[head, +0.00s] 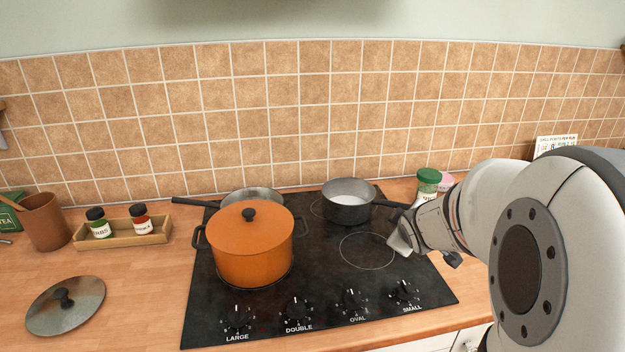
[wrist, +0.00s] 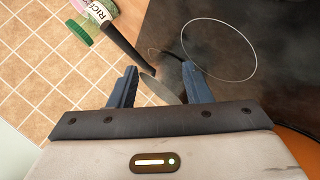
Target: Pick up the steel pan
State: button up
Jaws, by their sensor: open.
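A grey metal saucepan (head: 347,207) with pale contents stands on the back right of the black hob. Its dark handle (head: 388,204) points right, towards my gripper. In the wrist view the handle (wrist: 128,50) runs from the upper left towards the space between my fingers. A small grey part of the pan (wrist: 160,88) shows between them; my gripper hides the rest. My gripper (wrist: 159,70) is open, with its fingers apart. In the head view it (head: 402,240) is right of the saucepan. I cannot tell whether it touches the handle.
An orange lidded pot (head: 252,260) stands on the front left of the hob. A shiny pan (head: 252,195) is partly hidden behind it. A green-capped jar (head: 428,182) stands behind my gripper. The tiled wall (head: 300,110) closes off the back.

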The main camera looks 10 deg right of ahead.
aim_at(395, 204)
jog(key=w+d+f+n+t+y, duration=0.1)
jog(key=w+n, duration=0.1)
jog(key=n, duration=0.1)
jog(key=w+d+n+t+y, duration=0.2)
jog(key=n, duration=0.1)
jog(key=w+d+f+n+t+y+b, duration=0.1)
jog(key=w+d+n+t, duration=0.1)
jog(key=w+n, duration=0.1)
jog(key=shift+w+d+f+n+y, duration=0.1)
jog(key=shift+f+n+y, duration=0.3)
jog(key=shift+n, duration=0.2)
jog(key=shift+w+n, duration=0.3)
jog(key=shift+w, duration=0.3)
jog(key=p+x, duration=0.1)
jog(key=x, duration=0.5)
jog(key=shift+w+a+f, duration=0.1)
jog(key=shift+w+a, duration=0.1)
jog(key=shift+w, duration=0.1)
jog(key=shift+c, duration=0.4)
grip_shut()
